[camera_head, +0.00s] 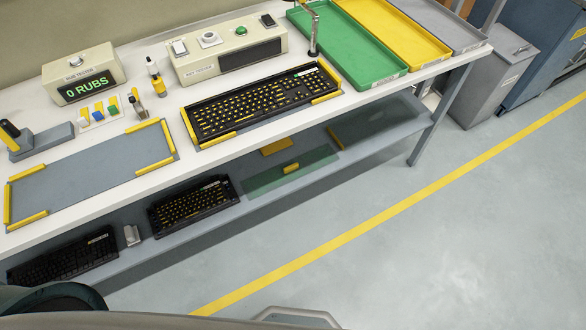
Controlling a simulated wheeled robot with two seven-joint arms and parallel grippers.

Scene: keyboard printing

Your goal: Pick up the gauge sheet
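A see-through green sheet (262,182) with a yellow grip block (291,168) lies flat on the lower shelf, below the front edge of the bench. It looks like the gauge sheet, but I cannot read any label on it. A darker see-through sheet (375,122) lies farther right on the same shelf, with a yellow piece at its left edge. I cannot tell for certain which of the two is the gauge sheet. Neither of my grippers is in view, and nothing touches either sheet.
A black keyboard (260,102) sits between yellow corners on the white bench top, beside an empty grey mat (90,175). More keyboards (193,203) lie on the lower shelf (225,222). Green, yellow and grey trays stand back right. The floor (420,240) in front is clear.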

